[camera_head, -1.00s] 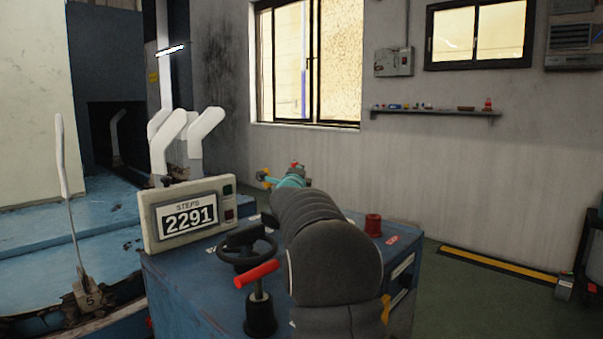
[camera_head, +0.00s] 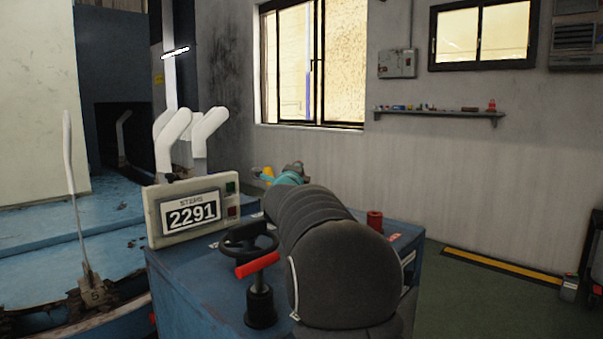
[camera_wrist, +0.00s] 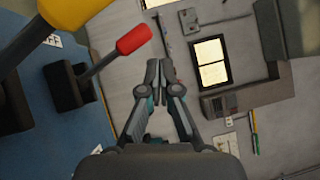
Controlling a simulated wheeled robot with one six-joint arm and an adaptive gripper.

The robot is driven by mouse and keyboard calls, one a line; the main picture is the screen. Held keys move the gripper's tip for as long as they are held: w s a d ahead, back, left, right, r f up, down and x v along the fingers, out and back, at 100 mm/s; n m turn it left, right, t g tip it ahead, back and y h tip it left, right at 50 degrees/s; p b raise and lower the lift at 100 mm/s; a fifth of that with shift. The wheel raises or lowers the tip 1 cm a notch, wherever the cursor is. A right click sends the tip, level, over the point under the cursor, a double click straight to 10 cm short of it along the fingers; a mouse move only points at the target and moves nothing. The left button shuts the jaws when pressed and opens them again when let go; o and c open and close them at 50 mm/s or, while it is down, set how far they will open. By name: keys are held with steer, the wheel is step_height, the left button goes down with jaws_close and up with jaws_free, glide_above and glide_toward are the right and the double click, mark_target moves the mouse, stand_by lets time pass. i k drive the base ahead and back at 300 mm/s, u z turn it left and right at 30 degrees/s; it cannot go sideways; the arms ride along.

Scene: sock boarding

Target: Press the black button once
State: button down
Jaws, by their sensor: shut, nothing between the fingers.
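I cannot make out a black button for certain in either view. The counter box (camera_head: 195,210) reads "STEPS 2291" and has a green button (camera_head: 230,188) and a dark reddish button (camera_head: 232,211) on its right side. My gripper (camera_wrist: 160,72) is shut and empty in the wrist view, with the grey wall behind its fingertips. In the head view my arm hides most of the blue cabinet top and my gripper; a little teal (camera_head: 288,179) of it shows beyond the arm.
White sock forms (camera_head: 172,140) rise behind the counter box.

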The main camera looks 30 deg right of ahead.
mark_target(170, 176)
steer(key=k, duration=1.05)
